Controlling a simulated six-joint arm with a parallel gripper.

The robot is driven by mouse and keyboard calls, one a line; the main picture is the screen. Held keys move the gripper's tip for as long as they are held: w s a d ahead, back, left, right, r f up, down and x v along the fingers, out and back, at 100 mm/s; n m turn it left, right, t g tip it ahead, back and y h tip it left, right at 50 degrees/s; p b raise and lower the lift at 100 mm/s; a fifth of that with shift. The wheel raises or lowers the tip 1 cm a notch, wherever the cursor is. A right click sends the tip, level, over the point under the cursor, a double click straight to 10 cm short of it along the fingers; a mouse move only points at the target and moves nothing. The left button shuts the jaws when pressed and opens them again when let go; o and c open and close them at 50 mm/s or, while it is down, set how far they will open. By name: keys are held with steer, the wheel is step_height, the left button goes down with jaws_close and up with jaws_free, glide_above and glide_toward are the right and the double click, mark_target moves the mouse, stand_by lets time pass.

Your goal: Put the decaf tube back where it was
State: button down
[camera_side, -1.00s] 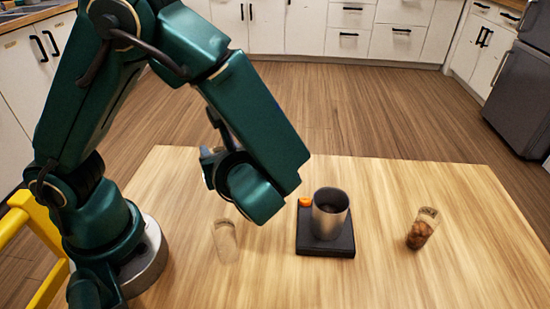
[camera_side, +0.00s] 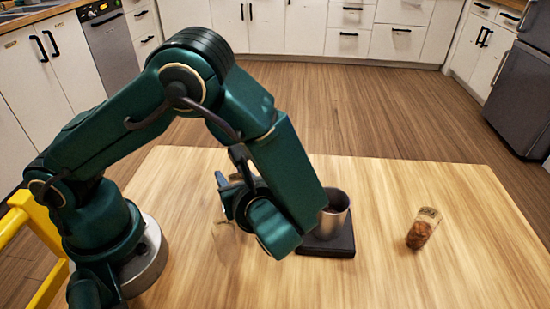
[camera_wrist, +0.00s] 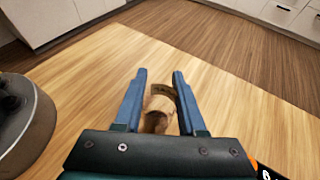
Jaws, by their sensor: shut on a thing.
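My gripper (camera_wrist: 160,74) is shut on a small tube (camera_wrist: 158,108), which sits between the two blue fingers in the wrist view. It looks tan with a darker band at its top; I cannot read a label. In the side view the held tube is faint and partly hidden by my arm, and I cannot tell whether it touches the table. A second clear tube (camera_side: 420,230) with brown contents stands slightly tilted-looking on the right of the table. I cannot tell from lettering which tube is decaf.
A dark scale (camera_side: 330,246) with a grey metal cup (camera_side: 335,210) stands mid-table, partly behind my arm. The scale's corner with an orange mark shows at the wrist view's lower right. The wooden table (camera_side: 440,180) is clear between scale and right tube, and behind.

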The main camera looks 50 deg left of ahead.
steer(key=shift+c, duration=2.4)
jaws_free()
steer(key=shift+d+r, duration=0.2)
steer(key=shift+d, duration=0.1)
steer(key=v, duration=1.1)
steer(key=s+a+r+n+t+h, duration=0.1)
steer(key=s+a+r+n+h, duration=0.1)
steer(key=n+h, duration=0.4)
steer(key=s+a+r+n+t+h, duration=0.1)
steer(key=a+r+n+h, duration=0.4)
steer(key=n, duration=1)
steer(key=shift+s+h, duration=0.35)
steer(key=shift+h, duration=0.75)
